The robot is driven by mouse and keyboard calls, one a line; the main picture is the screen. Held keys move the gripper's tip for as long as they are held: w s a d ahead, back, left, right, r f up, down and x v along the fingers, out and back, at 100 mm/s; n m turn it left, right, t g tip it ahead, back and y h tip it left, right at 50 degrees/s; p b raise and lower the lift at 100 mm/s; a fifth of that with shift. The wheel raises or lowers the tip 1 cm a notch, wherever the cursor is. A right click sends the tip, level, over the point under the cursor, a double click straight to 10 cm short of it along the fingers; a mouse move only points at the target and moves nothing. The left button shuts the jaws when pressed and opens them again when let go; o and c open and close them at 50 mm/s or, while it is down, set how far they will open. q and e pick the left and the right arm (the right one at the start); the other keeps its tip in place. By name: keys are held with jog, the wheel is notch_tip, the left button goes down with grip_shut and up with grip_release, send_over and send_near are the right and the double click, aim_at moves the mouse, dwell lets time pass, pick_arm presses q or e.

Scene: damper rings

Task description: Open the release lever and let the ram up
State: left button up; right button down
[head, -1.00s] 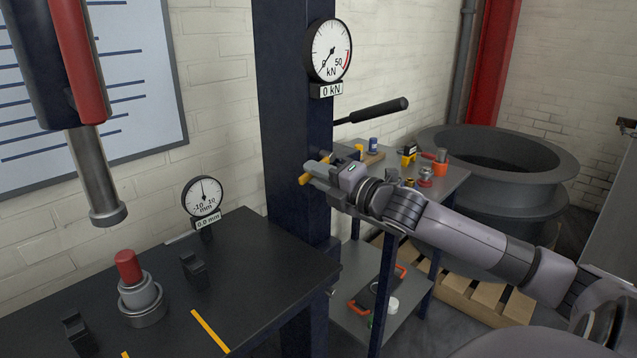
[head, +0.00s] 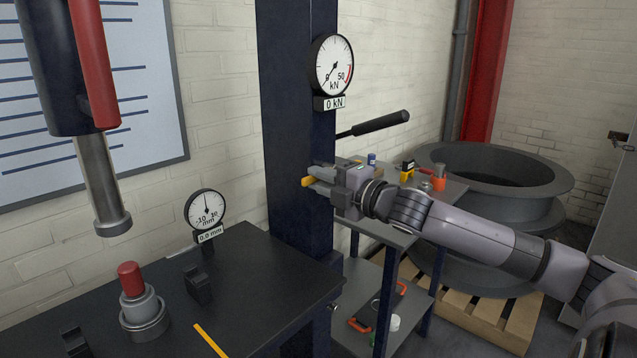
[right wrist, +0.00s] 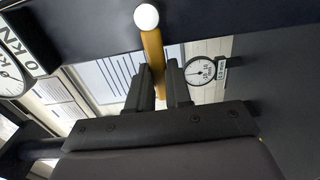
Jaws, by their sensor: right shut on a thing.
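The release lever (head: 307,182) is a yellow rod at the press's dark blue post; only a short piece shows in the head view. In the right wrist view the yellow lever (right wrist: 153,50) runs from a round white end down between my fingers. My right gripper (head: 321,182) is shut on it; its fingers (right wrist: 159,85) also show in the wrist view. The steel ram (head: 103,190) hangs at the left, apart from and above the red-topped part (head: 131,280) on the press table. My left gripper is not in view.
The force gauge (head: 332,66) reads 0 kN and the dial gauge (head: 206,210) 0.0 mm. A black pump handle (head: 380,123) sticks out above my right gripper. A side table (head: 450,192) with small items stands behind my arm.

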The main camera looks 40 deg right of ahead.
jog(key=shift+r, duration=0.1)
dwell(0.3)
jog(key=c, duration=1)
grip_release()
jog(key=shift+c, duration=0.2)
jog(key=shift+s, duration=0.1)
jog(key=s+p, duration=0.1)
jog(key=s, duration=0.6)
jog(key=shift+d, duration=0.3)
